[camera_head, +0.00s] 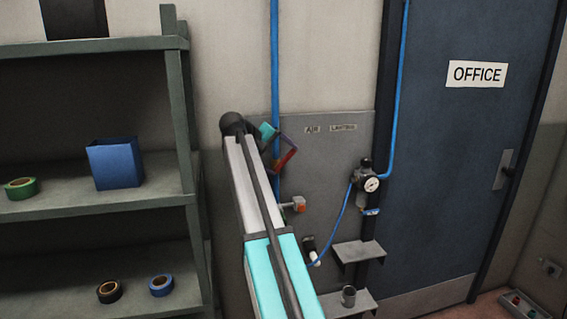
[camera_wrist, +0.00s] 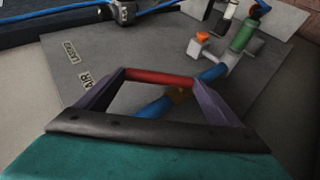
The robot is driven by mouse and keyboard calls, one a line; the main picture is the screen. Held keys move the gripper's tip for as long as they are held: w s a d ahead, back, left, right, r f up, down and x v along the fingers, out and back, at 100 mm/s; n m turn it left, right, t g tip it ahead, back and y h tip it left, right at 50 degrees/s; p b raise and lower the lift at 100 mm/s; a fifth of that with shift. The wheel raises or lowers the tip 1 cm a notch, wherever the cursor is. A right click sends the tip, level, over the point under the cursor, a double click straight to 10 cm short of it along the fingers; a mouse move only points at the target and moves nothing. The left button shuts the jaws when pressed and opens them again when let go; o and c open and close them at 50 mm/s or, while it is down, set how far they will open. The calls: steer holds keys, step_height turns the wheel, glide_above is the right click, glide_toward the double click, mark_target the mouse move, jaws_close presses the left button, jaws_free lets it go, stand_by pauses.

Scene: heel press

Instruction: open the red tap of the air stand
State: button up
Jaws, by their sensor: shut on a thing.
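The red tap handle (camera_wrist: 160,76) is a red bar in the wrist view, spanning the space between my two purple fingertips. My gripper (camera_head: 286,159) is shut on it, in front of the air stand's grey panel (camera_head: 334,150). A blue pipe (camera_wrist: 153,108) with a brass-coloured fitting (camera_wrist: 179,93) runs behind the handle, at an angle to it in the picture. In the head view the handle is small and partly hidden by my fingers, and my arm hides the panel's lower left.
A regulator with a gauge (camera_head: 369,183) and blue hose is to the right, above small grey shelves (camera_head: 358,250). A metal rack (camera_head: 90,200) stands left; a blue office door (camera_head: 450,140) is right.

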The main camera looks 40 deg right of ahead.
steer(key=h+b, duration=0.1)
steer(key=a+h+b, duration=0.1)
steer(key=shift+w+a+f+n+h, duration=0.1)
steer(key=shift+w+a+n+h, duration=0.1)
steer(key=shift+w+n+h, duration=0.2)
steer(key=shift+a+g+h, duration=0.15)
steer(key=shift+g+h, duration=0.15)
steer(key=shift+h, duration=0.1)
steer(key=o, duration=1.4)
steer(key=shift+w, duration=0.1)
steer(key=shift+c, duration=0.2)
steer(key=shift+a, duration=0.1)
